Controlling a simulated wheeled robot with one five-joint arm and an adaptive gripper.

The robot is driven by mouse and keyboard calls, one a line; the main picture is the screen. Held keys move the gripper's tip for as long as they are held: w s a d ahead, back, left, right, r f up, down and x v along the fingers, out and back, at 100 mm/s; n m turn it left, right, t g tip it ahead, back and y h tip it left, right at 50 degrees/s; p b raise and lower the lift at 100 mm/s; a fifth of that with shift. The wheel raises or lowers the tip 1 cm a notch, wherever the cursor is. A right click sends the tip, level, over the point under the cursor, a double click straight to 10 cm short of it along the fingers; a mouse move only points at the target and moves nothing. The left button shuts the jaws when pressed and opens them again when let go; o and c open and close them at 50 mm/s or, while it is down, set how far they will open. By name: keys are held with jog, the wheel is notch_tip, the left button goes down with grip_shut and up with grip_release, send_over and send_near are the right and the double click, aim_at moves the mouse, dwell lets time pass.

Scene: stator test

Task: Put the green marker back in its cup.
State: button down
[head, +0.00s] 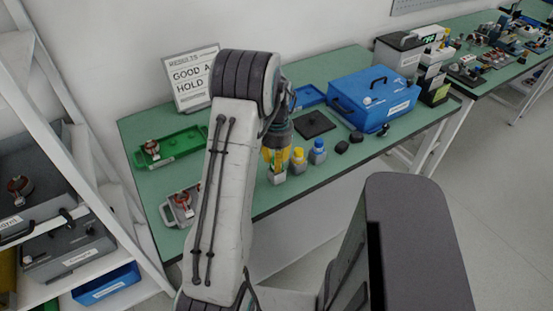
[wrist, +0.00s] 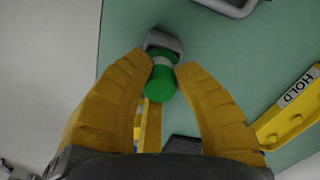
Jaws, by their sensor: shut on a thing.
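The green marker (wrist: 160,84) sits between the tips of my gripper (wrist: 164,72) in the wrist view. Its round green end faces the camera, with a pale band beyond it. My yellow fingers are shut on it. A grey, square-edged holder, seemingly the cup (wrist: 164,40), shows just beyond the marker. I cannot tell whether the marker's far end is inside it or only above it. In the head view my gripper (head: 276,160) is low over the bench's front edge, with a small pale container (head: 277,178) right beneath it. The marker is not clear there.
A yellow-capped bottle (head: 298,161) and a blue-capped bottle (head: 318,152) stand close right of my gripper. A dark square pad (head: 314,124) and a blue case (head: 372,98) lie farther back. A green tray (head: 175,147) is at left. A yellow HOLD piece (wrist: 290,108) lies at right in the wrist view.

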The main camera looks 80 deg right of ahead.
jog(key=shift+f, duration=0.1)
jog(key=shift+f+b, duration=0.35)
jog(key=shift+b, duration=0.05)
jog(key=c, duration=1.1)
grip_release()
jog(key=shift+r, duration=0.1)
jog(key=shift+r+p, duration=0.4)
jog(key=shift+r, duration=0.4)
notch_tip(320, 180, up, 9)
jog(key=b, duration=0.2)
jog(key=shift+r+b, duration=0.15)
jog(key=shift+b, duration=0.25)
jog(key=shift+r, duration=1)
